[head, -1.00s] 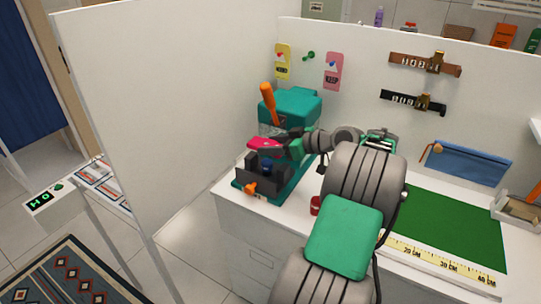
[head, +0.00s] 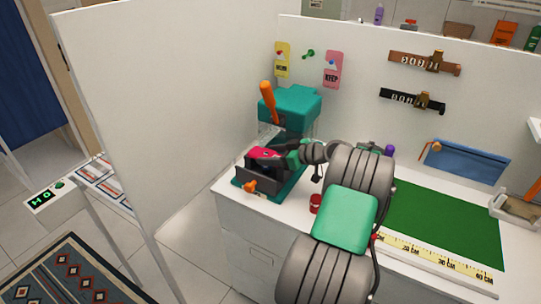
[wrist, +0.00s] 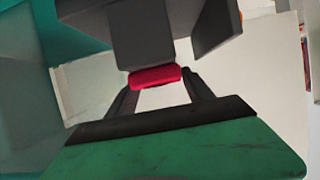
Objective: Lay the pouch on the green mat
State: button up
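The blue pouch (head: 465,160), with an orange tag at its upper left corner, leans against the back panel behind the green mat (head: 445,225). The mat lies flat on the white counter, its left part hidden by my arm. My gripper (head: 282,155) is far left of both, at the teal press. It is shut on a small pink-red piece (head: 264,153), low over the dark fixture of the press. In the wrist view the piece (wrist: 154,77) sits between my two fingertips (wrist: 156,80), just under a dark grey block. Whether the piece touches the fixture I cannot tell.
The teal press (head: 291,105) has an orange lever. A small red container (head: 316,204) stands in front of it. A yellow ruler (head: 440,258) edges the mat's front, and a tray (head: 518,208) stands at its right. The visible mat surface is clear.

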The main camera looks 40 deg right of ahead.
jog(key=shift+o, duration=1.1)
jog(key=shift+r+p, duration=0.2)
jog(key=shift+p, duration=0.3)
